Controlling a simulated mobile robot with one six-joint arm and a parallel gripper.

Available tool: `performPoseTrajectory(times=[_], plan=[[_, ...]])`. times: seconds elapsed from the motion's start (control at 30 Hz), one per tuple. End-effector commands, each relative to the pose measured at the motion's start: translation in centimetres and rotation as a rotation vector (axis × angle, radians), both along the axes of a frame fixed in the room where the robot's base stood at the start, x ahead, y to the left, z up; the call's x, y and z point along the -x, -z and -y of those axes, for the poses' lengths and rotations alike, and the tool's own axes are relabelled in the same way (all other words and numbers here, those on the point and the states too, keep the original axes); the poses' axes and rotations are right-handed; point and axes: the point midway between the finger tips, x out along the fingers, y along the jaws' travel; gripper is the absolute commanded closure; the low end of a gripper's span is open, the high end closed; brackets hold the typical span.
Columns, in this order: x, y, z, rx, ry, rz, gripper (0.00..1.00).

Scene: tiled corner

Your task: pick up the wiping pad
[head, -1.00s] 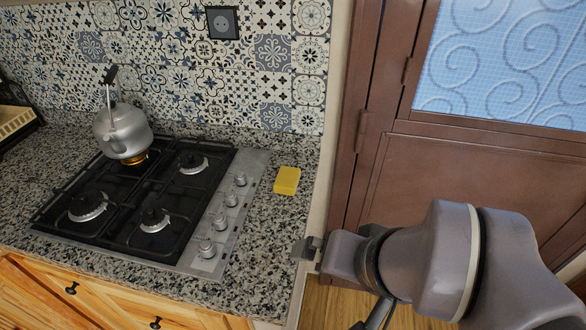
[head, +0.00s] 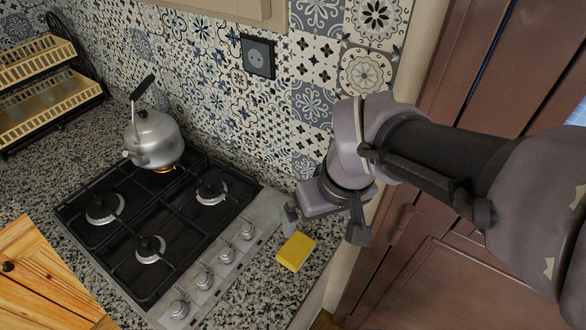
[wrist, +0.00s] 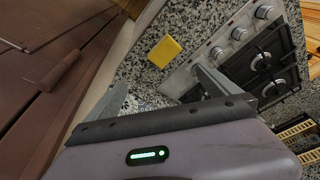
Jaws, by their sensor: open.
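The wiping pad (head: 296,251) is a yellow block lying flat on the speckled granite counter, right of the stove's knobs. It also shows in the wrist view (wrist: 164,52), beyond the fingers and near the top. My gripper (head: 322,222) is open and empty. In the head view it is just above and behind the pad, apart from it, near the tiled wall. In the wrist view its two fingers (wrist: 160,92) stand wide apart with bare counter between them.
A gas stove (head: 135,222) with a metal kettle (head: 153,140) over a lit burner is left of the pad. A tiled wall (head: 215,75) stands behind. The counter ends at the right by a brown door (head: 395,275). A dish rack (head: 45,90) is far left.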

Motion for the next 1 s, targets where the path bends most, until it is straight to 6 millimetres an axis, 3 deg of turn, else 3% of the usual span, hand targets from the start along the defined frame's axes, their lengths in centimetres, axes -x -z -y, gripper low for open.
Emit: performPoseTrajectory(times=[0.03,0.1,0.37,0.47,0.73,0.83,1.0], plan=[[-0.8,-0.8,-0.6,0.028,-0.077,-0.029,0.0],[-1.9,-0.6,-1.4,0.068,-0.196,-0.065,0.0],[-4.4,1.6,-3.9,0.168,-0.558,-0.172,0.0],[-4.5,3.6,-4.1,0.176,-0.594,-0.183,0.0],[-4.4,11.9,-4.0,0.176,-0.592,-0.184,0.0],[-4.5,13.8,-4.1,0.176,-0.59,-0.182,0.0],[-4.5,15.1,-4.1,0.175,-0.59,-0.18,0.0]])
